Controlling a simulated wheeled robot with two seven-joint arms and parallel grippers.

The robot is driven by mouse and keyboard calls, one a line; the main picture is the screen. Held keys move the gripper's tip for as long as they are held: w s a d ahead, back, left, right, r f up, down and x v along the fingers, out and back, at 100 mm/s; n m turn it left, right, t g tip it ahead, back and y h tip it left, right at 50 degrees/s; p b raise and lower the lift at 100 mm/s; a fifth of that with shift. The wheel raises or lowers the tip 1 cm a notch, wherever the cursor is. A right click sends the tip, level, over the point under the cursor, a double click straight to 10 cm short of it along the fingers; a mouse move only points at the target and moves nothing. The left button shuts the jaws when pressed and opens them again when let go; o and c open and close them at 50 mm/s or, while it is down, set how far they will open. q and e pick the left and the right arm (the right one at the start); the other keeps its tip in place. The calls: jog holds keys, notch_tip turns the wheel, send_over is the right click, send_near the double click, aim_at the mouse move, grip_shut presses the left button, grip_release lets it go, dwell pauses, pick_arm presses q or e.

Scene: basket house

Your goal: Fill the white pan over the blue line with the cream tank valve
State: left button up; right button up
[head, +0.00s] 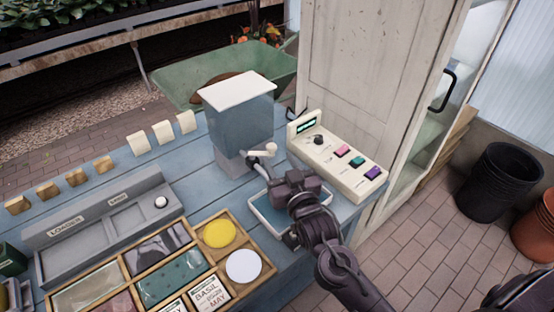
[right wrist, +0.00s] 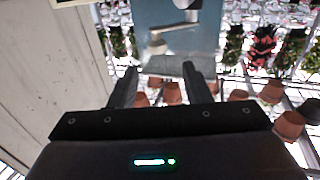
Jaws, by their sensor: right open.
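The tank (head: 240,122) is a blue-grey see-through box with a white lid, standing on the blue table. Its cream valve (head: 262,153) sticks out low on the front right side. The cream valve (right wrist: 157,46) also shows in the right wrist view, ahead of and between the fingertips. My right gripper (head: 262,172) is open just beside the valve; I cannot tell whether it touches. The white pan (head: 266,216) lies on the table below the tank, partly hidden by my right gripper and arm. I cannot make out its blue line. My left gripper is not in view.
A cream control box (head: 335,165) with colored buttons stands right of the tank, against a pale cabinet (head: 365,70). A wooden divided tray (head: 270,268) and a grey loader tray (head: 75,255) fill the front left. A green wheelbarrow (head: 180,75) stands behind the table.

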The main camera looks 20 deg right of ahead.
aim_at(273, 148)
jog(key=w, duration=0.4)
jog(key=shift+w+d+f+p, duration=0.15)
jog(key=shift+w+f+p, duration=0.05)
jog(key=shift+p, duration=0.1)
jog(key=shift+w+r, duration=0.1)
jog(key=shift+w, duration=1.35)
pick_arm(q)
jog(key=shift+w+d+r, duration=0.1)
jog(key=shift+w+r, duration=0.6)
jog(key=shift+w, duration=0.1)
pick_arm(e)
jog(key=c, duration=0.9)
